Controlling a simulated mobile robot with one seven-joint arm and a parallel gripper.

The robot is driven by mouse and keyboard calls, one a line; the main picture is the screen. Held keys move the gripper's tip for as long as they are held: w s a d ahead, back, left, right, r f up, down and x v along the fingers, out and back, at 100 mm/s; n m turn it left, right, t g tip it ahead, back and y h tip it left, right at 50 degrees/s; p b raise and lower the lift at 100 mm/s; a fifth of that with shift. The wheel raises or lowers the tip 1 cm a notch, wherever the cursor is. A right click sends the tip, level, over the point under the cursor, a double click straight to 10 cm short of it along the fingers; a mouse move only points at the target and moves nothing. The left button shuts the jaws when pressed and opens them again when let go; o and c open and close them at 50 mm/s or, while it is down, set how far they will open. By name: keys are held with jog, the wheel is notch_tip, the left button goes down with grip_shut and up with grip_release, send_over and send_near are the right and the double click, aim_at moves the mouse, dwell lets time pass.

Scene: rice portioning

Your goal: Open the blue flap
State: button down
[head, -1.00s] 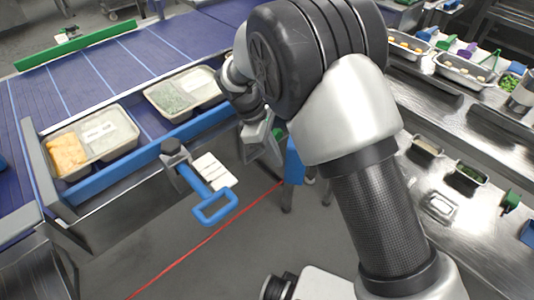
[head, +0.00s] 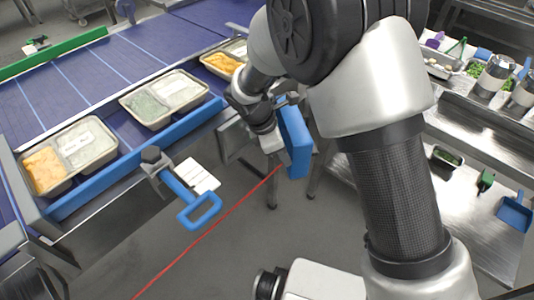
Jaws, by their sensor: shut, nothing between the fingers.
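A blue panel (head: 295,143), which looks like the blue flap, stands upright at the near side of the conveyor. My gripper (head: 277,148) is shut and empty, pointing down right beside the panel's left side. I cannot tell whether it touches the panel. Part of the panel's upper edge is hidden behind my wrist. A blue loop handle (head: 200,209) on a grey clamp sticks out from the conveyor's front edge, to the left of my gripper.
A blue rail (head: 130,160) runs along the conveyor's front edge. Trays of food (head: 150,117) lie on the purple belt (head: 85,75). A steel counter (head: 480,215) is on the right. Open grey floor lies between, with a red line.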

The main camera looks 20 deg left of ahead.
jog(key=w+d+n+t+y+p, duration=0.1)
jog(key=w+d+n+y+p, duration=0.1)
jog(key=w+d+n+p, duration=0.2)
jog(key=shift+w+d+n+t, duration=0.3)
jog(key=shift+w+d+n, duration=1.2)
jog(key=shift+w+d, duration=1.35)
jog(key=shift+s+d, duration=0.1)
